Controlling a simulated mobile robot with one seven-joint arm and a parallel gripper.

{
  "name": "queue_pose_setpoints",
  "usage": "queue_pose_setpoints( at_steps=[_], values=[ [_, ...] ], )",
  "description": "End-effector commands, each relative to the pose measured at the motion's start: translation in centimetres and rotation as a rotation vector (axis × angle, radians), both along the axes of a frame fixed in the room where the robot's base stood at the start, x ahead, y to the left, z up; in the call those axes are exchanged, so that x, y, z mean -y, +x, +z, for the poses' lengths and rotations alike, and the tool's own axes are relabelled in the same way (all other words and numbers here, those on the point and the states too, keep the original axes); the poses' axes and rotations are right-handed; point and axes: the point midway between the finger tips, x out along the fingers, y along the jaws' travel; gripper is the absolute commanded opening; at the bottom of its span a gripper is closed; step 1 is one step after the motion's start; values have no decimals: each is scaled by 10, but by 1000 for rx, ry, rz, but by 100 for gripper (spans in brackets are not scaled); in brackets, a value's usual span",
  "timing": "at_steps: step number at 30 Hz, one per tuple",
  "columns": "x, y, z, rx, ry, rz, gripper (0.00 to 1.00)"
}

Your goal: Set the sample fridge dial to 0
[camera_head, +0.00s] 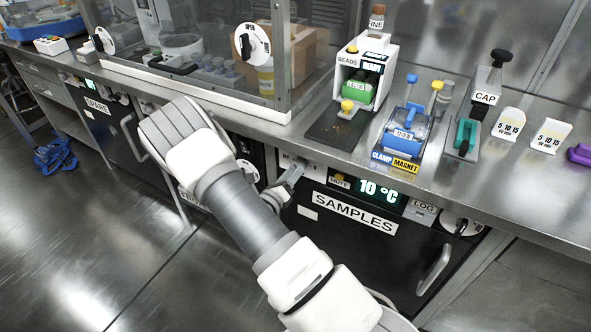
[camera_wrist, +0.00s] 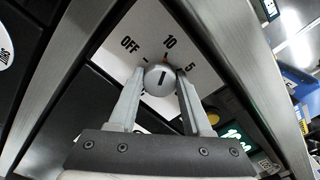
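The sample fridge dial is a round light knob (camera_wrist: 160,79) with a dark bar, on a pale plate (camera_wrist: 187,40) marked OFF, 10 and 5. A small orange mark at the knob's top edge points toward the 10. My gripper (camera_wrist: 160,84) has a finger on each side of the knob, with no clear gap between. The right finger hides the plate beyond the 5, and no 0 shows. In the head view my gripper (camera_head: 289,178) is at the left end of the SAMPLES fridge (camera_head: 345,245) panel, where my arm largely hides the dial. The display (camera_head: 378,192) reads 10 °C.
A yellow MUTE button (camera_head: 339,177) is right of the dial. The metal bench top (camera_head: 450,185) overhangs the panel and carries a bead dispenser (camera_head: 362,75), a blue clamp block (camera_head: 405,130) and a CAP station (camera_head: 484,98). A fridge handle (camera_head: 434,270) sticks out at right.

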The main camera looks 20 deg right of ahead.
Motion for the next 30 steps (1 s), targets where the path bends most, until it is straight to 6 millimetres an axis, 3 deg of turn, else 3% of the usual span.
queue_pose_setpoints(
  at_steps=[1, 6, 7, 19, 30],
  values=[
    [0, 0, 0, 0, 0, 0, 32],
    [0, 0, 0, 0, 0, 0, 2],
    [0, 0, 0, 0, 0, 0, 0],
    [-1, 0, 0, 57, 42, 1, 0],
    [0, -1, 0, 293, 214, 1, 0]
  ],
)
